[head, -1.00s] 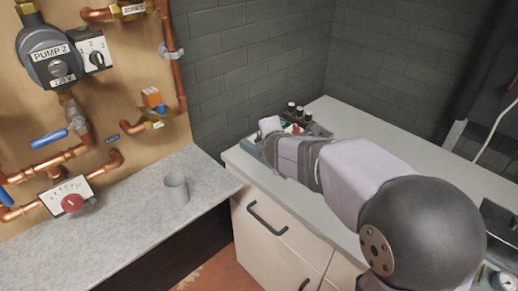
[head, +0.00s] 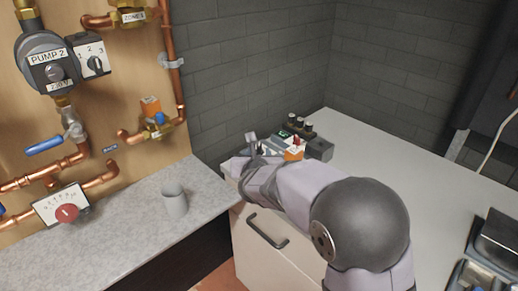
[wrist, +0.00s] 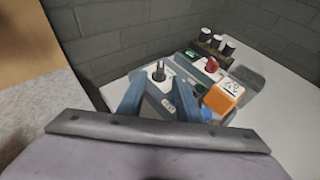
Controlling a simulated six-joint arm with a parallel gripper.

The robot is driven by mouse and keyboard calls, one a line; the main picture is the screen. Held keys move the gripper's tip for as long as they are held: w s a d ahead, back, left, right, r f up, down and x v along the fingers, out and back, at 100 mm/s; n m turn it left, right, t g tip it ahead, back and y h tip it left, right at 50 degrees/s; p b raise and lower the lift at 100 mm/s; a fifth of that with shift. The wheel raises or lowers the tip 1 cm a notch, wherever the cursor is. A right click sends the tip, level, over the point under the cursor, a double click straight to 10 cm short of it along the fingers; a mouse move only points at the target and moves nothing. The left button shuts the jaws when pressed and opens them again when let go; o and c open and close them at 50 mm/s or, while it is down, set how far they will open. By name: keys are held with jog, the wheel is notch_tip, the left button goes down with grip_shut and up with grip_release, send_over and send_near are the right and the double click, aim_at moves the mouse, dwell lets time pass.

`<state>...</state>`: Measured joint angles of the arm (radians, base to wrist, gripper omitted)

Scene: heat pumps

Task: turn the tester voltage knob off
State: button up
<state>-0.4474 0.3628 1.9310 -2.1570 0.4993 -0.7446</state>
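A row of small devices stands at the back left corner of the white worktop. In the wrist view, a white-faced unit (wrist: 163,76) with an upright black knob (wrist: 158,71) shows between my fingertips. Beside it on the right is a unit with a red knob (wrist: 211,64) and a small green display (wrist: 192,55). I cannot tell from the labels which knob is the tester's voltage knob. My gripper (wrist: 158,80) is open and empty, its blue fingers spread on either side of the black knob's line of sight. In the head view, my gripper (head: 250,146) partly hides the devices.
An orange box (wrist: 224,96) with a white label stands at the right of the units. Several black-and-white posts (wrist: 217,42) stand behind.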

aim_at(259, 148)
jog(key=shift+p+x, duration=0.55)
jog(key=shift+x, duration=2.7)
jog(key=shift+f, duration=0.1)
jog(key=shift+c, duration=0.6)
grip_shut()
